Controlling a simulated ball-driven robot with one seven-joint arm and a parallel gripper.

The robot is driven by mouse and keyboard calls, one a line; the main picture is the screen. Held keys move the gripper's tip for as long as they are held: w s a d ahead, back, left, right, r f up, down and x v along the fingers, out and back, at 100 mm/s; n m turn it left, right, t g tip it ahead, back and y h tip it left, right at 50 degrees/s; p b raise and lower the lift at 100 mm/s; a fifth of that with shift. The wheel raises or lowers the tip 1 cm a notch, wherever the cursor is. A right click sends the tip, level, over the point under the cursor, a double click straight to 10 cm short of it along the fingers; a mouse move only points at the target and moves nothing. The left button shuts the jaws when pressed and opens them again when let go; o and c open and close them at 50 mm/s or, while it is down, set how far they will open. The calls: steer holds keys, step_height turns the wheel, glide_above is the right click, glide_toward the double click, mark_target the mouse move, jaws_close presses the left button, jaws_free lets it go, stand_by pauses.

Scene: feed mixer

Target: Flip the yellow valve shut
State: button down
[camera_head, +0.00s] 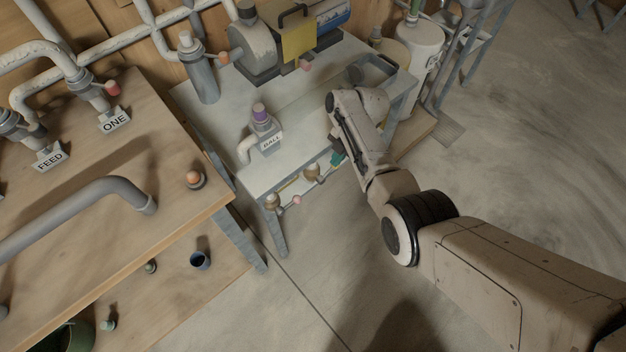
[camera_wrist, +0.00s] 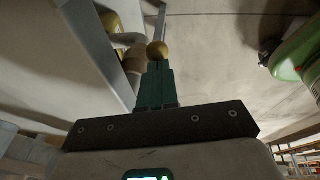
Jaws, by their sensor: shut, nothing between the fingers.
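A yellow round knob (camera_wrist: 158,50), seemingly the yellow valve's handle, shows in the wrist view right at the tips of my gripper (camera_wrist: 157,66). The tips touch it or lie just in front of it; I cannot tell which. A tan valve body or pipe (camera_wrist: 133,58) is just left of the knob. My gripper's teal fingers are shut with nothing between them. In the head view my gripper (camera_head: 337,158) is at the front edge of the grey table, beside a row of small valves on a pipe (camera_head: 312,172). My arm hides part of that area.
The grey table (camera_head: 224,128) carries a sign reading BALL (camera_head: 270,141) and a purple-topped fitting (camera_head: 260,114). A wooden table (camera_head: 150,240) with FEED and ONE signs stands at left. The floor at right is open.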

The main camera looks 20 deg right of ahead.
steer(key=shift+w+d+f+y+b, duration=0.1)
steer(key=shift+d+f+y+b, duration=0.2)
steer(key=shift+f+b, duration=0.25)
steer(key=shift+w+d+f+b, duration=0.25)
steer(key=shift+d+f+b, duration=0.35)
steer(key=shift+b, duration=0.65)
steer(key=shift+d+r, duration=0.1)
